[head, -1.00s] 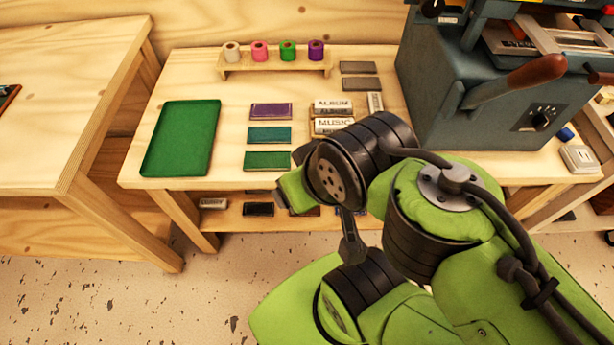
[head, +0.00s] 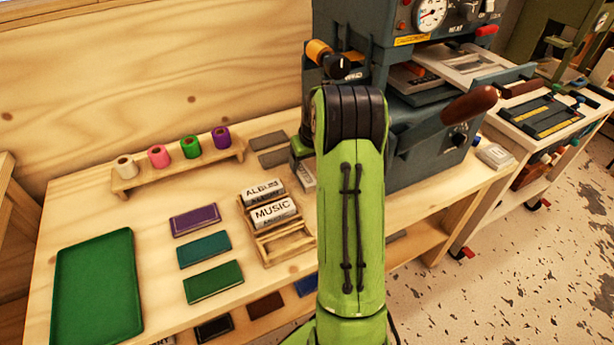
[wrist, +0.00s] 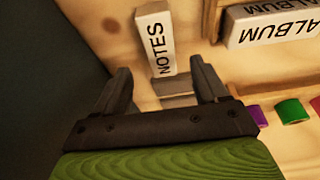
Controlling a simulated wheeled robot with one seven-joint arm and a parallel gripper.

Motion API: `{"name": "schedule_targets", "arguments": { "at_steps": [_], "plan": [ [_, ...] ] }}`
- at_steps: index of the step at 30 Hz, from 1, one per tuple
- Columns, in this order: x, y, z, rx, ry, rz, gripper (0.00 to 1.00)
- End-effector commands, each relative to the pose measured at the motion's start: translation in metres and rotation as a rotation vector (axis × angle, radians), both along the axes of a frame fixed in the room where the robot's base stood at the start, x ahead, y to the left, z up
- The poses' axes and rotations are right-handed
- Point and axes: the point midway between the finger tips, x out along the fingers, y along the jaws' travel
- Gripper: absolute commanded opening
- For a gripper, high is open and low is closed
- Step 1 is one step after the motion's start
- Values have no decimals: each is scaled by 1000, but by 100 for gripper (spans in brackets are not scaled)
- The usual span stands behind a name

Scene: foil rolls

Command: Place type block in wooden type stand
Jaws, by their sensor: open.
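The NOTES type block (wrist: 153,40) is white with black letters and lies on the table in the wrist view. In the head view only a sliver of this block (head: 307,176) shows beside my arm. My gripper (wrist: 159,72) is open and empty, its fingers apart, with the near end of the NOTES block showing between the fingertips. I cannot tell how high it is above the table. In the head view it is mostly hidden behind my arm. The wooden type stand (head: 292,248) holds the ALBUM block (head: 263,192) and the MUSIC block (head: 273,213); its front slot is empty.
A blue-grey press (head: 405,150) with a brown-handled lever (head: 470,104) stands close to the right of my arm. Foil rolls sit on a wooden rack (head: 180,172) at the back. Coloured foil slabs (head: 204,249) and a green tray (head: 97,290) lie to the left.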

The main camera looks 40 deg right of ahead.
Motion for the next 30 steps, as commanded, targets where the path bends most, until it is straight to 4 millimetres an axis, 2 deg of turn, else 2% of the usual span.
{"name": "schedule_targets", "arguments": {
  "at_steps": [1,4,9,11,30],
  "plan": [
    [2,0,-10,2,3,0,72],
    [3,-1,-20,1,3,0,72],
    [10,-2,-53,2,2,2,72],
    [12,-3,-60,2,3,0,72],
    [13,-3,-63,1,2,1,72]
  ]
}}
